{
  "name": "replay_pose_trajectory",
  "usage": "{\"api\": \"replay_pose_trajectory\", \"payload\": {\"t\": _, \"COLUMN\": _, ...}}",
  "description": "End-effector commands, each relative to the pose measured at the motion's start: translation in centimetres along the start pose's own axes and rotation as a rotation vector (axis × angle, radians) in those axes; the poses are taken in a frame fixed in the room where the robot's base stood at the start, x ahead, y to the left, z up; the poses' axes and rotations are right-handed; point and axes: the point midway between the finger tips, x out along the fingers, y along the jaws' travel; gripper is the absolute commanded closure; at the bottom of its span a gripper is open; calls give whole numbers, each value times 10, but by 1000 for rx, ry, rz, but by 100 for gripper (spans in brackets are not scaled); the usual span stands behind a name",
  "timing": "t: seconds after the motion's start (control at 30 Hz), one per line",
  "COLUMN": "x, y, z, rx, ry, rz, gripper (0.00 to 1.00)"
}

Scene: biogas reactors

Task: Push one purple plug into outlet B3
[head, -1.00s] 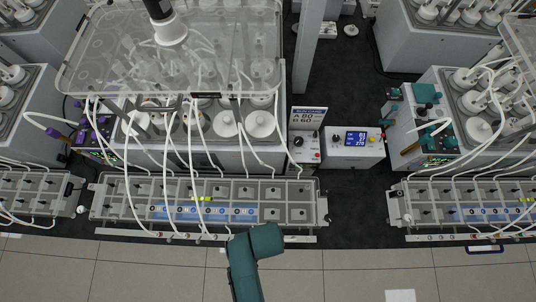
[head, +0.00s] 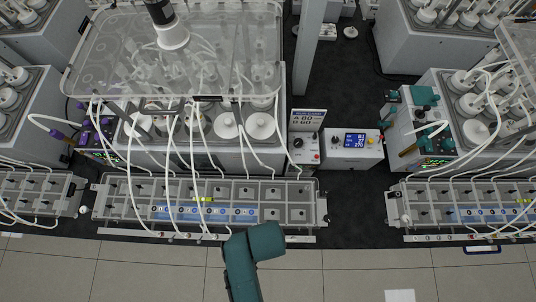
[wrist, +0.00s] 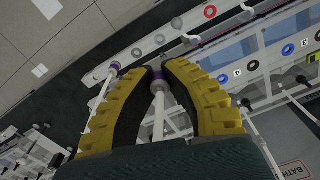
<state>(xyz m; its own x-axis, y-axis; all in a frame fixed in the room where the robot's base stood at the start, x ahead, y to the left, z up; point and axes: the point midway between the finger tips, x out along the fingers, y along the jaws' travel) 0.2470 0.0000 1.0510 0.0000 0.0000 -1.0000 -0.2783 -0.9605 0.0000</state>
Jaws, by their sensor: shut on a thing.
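A second purple-ringed plug (wrist: 115,67) on a white tube lies just left of the fingers. Labels 3 and 4 show beside ringed ports on a blue strip (wrist: 262,63); I cannot tell which outlet is B3. In the head view my arm hides the gripper.
A clear tank rack (head: 290,190) with several white hoses stands in front of a grey reactor cabinet (head: 262,158). A control box (head: 350,148) stands right of it.

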Motion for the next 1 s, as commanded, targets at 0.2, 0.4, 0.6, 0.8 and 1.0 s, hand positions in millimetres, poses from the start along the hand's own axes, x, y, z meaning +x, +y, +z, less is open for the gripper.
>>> {"api": "replay_pose_trajectory", "payload": {"t": 0.2, "x": -7, "y": 0, "z": 0, "rx": 0, "ry": -1, "rz": 0, "gripper": 100}}
{"api": "replay_pose_trajectory", "payload": {"t": 0.4, "x": -11, "y": 0, "z": 0, "rx": 0, "ry": -1, "rz": 0, "gripper": 100}}
{"api": "replay_pose_trajectory", "payload": {"t": 0.6, "x": -16, "y": 0, "z": 0, "rx": 0, "ry": 0, "rz": 0, "gripper": 100}}
{"api": "replay_pose_trajectory", "payload": {"t": 0.8, "x": -20, "y": 0, "z": 0, "rx": 0, "ry": 1, "rz": 0, "gripper": 100}}
{"api": "replay_pose_trajectory", "payload": {"t": 1.0, "x": -24, "y": 0, "z": 0, "rx": 0, "ry": 0, "rz": 0, "gripper": 100}}
